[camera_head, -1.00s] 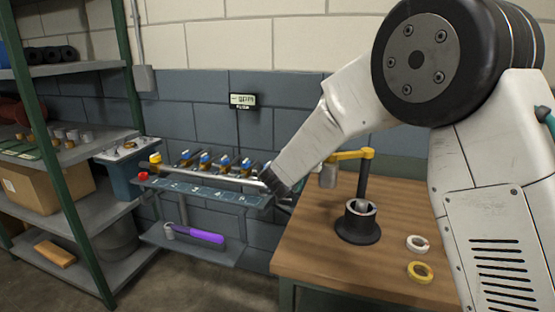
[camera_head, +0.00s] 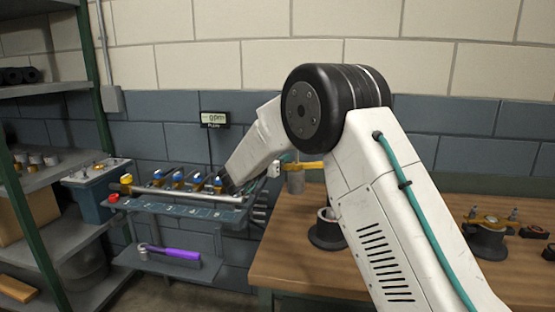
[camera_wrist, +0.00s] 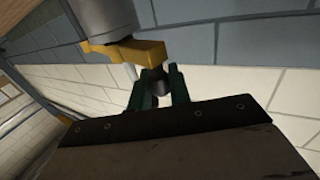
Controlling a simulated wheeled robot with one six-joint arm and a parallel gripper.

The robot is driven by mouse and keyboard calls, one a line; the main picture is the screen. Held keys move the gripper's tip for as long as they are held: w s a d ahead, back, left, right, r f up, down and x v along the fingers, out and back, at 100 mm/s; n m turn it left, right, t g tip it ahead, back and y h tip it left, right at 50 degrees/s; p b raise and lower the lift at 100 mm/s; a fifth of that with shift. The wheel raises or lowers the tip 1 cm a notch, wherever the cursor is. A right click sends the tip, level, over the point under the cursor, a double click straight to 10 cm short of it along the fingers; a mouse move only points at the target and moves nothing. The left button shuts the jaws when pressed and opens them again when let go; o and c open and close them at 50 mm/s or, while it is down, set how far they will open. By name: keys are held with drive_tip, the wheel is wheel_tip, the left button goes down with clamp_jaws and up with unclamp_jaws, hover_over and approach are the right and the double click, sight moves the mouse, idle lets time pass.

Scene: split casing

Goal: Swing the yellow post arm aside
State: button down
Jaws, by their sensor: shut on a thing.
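The yellow post arm (camera_head: 305,165) reaches left over the wooden bench, with a grey cylinder (camera_head: 295,181) hanging under its outer end. Its post is hidden behind my own arm. In the wrist view the yellow arm (camera_wrist: 128,51) shows near the top, below the grey cylinder (camera_wrist: 108,18). A dark rounded knob (camera_wrist: 154,79) sits beside the yellow arm's end. My gripper (camera_wrist: 159,90) has its green fingers closed on either side of this knob. In the head view the fingers are not clearly visible.
A black round holder (camera_head: 325,233) stands on the wooden bench (camera_head: 285,262), partly behind my arm. A dark fixture with a brass top (camera_head: 487,236) stands at right. A rack (camera_head: 190,208) with several blue-and-yellow valves is left of the bench, and shelving (camera_head: 45,178) is further left.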

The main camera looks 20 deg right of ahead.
drive_tip(key=c, duration=1.3)
unclamp_jaws()
drive_tip(key=shift+w+d+r, duration=0.1)
drive_tip(key=shift+w+d, duration=0.1)
drive_tip(key=shift+d, duration=0.05)
drive_tip(key=shift+c, duration=0.2)
drive_tip(key=shift+s+a, duration=0.1)
drive_tip(key=shift+a, duration=0.2)
drive_tip(key=v, duration=0.7)
drive_tip(key=shift+s, duration=0.2)
drive_tip(key=shift+a, duration=0.1)
